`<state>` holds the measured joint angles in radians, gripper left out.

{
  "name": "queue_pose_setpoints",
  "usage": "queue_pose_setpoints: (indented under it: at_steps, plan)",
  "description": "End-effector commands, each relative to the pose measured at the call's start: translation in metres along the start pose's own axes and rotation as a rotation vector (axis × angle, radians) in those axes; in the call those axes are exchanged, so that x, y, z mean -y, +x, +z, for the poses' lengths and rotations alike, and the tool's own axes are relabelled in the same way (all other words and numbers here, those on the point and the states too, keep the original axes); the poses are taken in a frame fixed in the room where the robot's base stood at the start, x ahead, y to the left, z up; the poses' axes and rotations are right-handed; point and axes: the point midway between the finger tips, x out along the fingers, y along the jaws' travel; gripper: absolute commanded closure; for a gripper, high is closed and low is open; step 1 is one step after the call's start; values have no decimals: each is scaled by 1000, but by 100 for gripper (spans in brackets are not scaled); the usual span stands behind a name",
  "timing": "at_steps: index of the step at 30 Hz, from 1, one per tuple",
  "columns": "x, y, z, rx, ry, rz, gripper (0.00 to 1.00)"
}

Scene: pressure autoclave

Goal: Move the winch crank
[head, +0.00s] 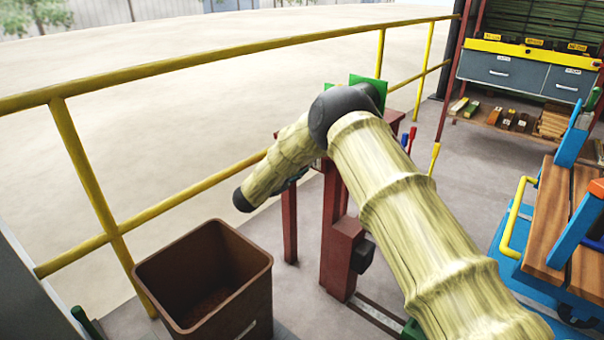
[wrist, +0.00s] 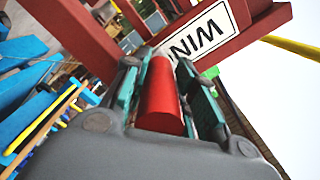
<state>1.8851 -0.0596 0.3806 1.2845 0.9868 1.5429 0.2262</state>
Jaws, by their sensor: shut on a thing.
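In the wrist view my gripper (wrist: 164,62) is shut on a red cylindrical handle (wrist: 161,98), which I take to be the winch crank's grip. The handle lies lengthwise between the two green-padded fingers. The rest of the crank is hidden. Just beyond the fingertips is a dark red frame with a white sign (wrist: 197,33), partly cut off, reading "WIN". In the head view my arm covers the crank, and I cannot make out the fingers. The dark red winch post (head: 340,245) stands behind and below my arm.
A brown open bin (head: 205,275) stands left of the post. A yellow railing (head: 85,170) runs behind. At the right are a blue frame with wooden slats (head: 552,210) and a yellow handle (head: 515,215). A grey drawer unit (head: 503,72) stands at the back right.

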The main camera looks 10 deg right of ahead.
Motion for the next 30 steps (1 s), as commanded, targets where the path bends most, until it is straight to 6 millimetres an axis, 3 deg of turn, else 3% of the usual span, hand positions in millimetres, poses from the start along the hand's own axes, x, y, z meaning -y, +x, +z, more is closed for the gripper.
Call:
queue_pose_setpoints:
  at_steps: [20, 21, 24, 30]
  plan:
    - [4, -1, 8, 3, 57, 0, 100]
    - [4, -1, 8, 3, 57, 0, 68]
    - [4, -1, 7, 3, 57, 0, 51]
    - [4, 0, 6, 1, 58, 0, 51]
